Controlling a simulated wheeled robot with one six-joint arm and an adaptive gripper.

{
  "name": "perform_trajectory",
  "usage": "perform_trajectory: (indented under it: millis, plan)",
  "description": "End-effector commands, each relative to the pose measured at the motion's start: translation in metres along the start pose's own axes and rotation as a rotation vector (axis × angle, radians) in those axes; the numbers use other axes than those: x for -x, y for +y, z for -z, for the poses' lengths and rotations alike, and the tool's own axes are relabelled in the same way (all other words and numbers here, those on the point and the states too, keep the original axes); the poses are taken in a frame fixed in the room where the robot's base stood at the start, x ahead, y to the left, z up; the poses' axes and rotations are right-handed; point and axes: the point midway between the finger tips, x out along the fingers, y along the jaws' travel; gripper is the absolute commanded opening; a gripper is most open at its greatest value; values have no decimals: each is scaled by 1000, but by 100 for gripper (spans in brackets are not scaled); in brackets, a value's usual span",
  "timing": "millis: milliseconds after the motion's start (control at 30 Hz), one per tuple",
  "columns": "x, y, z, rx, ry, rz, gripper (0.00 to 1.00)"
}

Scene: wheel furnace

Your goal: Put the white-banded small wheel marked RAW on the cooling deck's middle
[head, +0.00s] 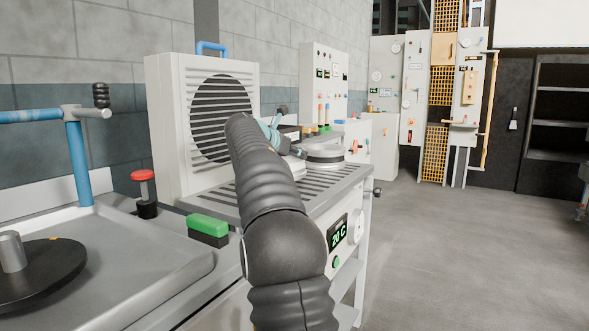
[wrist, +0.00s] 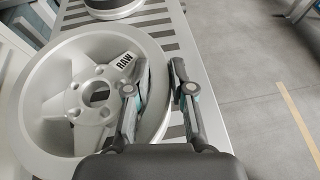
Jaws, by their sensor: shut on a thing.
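A silver spoked wheel marked RAW (wrist: 60,75) fills the left of the wrist view, face up. My gripper (wrist: 158,90) is shut on its right rim, one finger inside the rim and one outside. The colour of its band does not show clearly. The wheel is over the slatted cooling deck (wrist: 176,38); I cannot tell whether it touches it. In the head view my gripper (head: 284,140) is over the deck (head: 335,190), and my arm hides most of the held wheel.
Another wheel (head: 325,155) with a dark band stands at the deck's far end; its edge shows in the wrist view (wrist: 112,10). A fan housing (head: 165,135) backs the deck. A green button (head: 207,226) and a red knob (head: 143,178) are near left. Floor at right is clear.

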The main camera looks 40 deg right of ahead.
Motion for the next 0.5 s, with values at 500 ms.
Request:
perform_trajectory:
  millis: [500]
  plan:
    - [-14, 6, 36, -2, -3, -2, 0]
